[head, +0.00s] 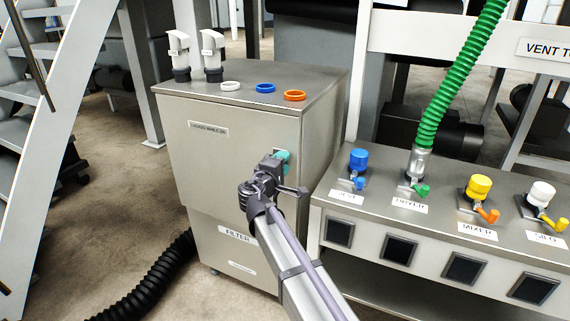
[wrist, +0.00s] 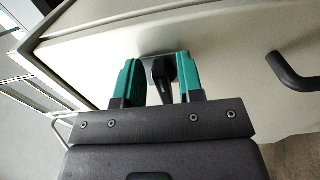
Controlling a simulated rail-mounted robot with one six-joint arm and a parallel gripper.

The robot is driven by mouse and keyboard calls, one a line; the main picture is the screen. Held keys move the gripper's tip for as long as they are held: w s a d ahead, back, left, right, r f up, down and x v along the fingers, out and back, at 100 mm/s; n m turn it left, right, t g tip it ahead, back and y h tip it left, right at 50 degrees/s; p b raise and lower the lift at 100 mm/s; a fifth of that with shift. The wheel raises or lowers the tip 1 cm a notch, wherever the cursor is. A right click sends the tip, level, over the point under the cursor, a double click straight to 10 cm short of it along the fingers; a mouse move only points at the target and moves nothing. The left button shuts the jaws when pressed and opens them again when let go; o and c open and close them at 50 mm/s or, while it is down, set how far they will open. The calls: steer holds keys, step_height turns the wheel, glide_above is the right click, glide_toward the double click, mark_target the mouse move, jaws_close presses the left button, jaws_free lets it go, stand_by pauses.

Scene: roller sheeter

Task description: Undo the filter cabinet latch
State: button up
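The filter cabinet (head: 215,165) is a grey metal box with a "FILTER" label low on its front. It also fills much of the wrist view (wrist: 225,50), and its door looks shut. The latch (wrist: 160,70) is a grey plate with a dark lever on the cabinet front. My gripper (head: 282,158) is at the cabinet's upper right front. In the wrist view my gripper (wrist: 158,82) has its two teal fingers apart, one on each side of the latch lever. A gap shows beside the lever, so I see no firm grip. In the head view my gripper and wrist hide the latch.
A dark bar handle (wrist: 290,72) sticks out right of the latch. White, blue and orange rings (head: 265,88) and two white-topped fittings (head: 212,52) stand on the cabinet. A valve bench (head: 400,215) with a green hose (head: 455,85) is close on the right. A black hose (head: 155,280) lies on the floor.

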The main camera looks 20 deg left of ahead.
steer(key=shift+o, duration=0.2)
steer(key=shift+s+d, duration=0.1)
steer(key=s, duration=1)
steer(key=shift+s, duration=0.35)
